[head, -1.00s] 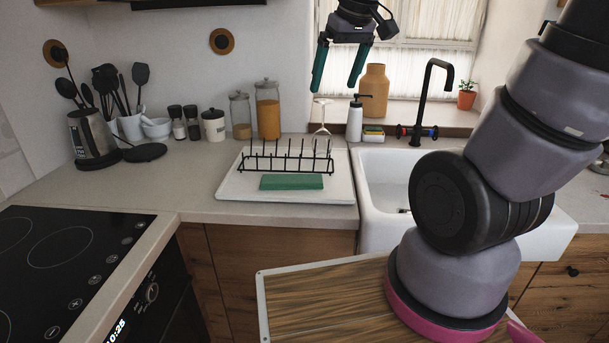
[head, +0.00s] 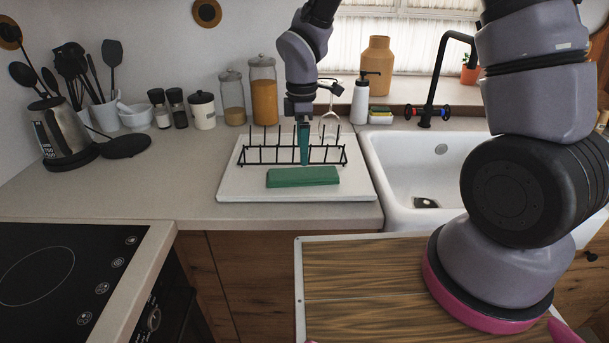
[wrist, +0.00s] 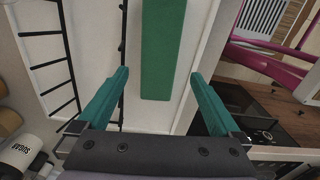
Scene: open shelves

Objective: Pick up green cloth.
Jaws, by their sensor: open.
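The green cloth (head: 303,177) is a flat folded strip lying on the front part of a white tray (head: 228,185), in front of a black dish rack. In the wrist view the cloth (wrist: 164,50) runs lengthwise away from me, ahead of and between the two teal fingers. My gripper (head: 304,160) points down over the tray, at the rack just behind the cloth. It also shows in the wrist view (wrist: 158,78), with fingers spread apart and nothing between the tips. In the head view one finger hides the other. I cannot tell the exact height of the fingertips above the cloth.
The black rack (head: 270,155) has upright prongs close to my fingers. A wine glass (head: 329,122) stands behind it. Jars (head: 263,90) stand at the back, and the sink (head: 400,160) is to the right.

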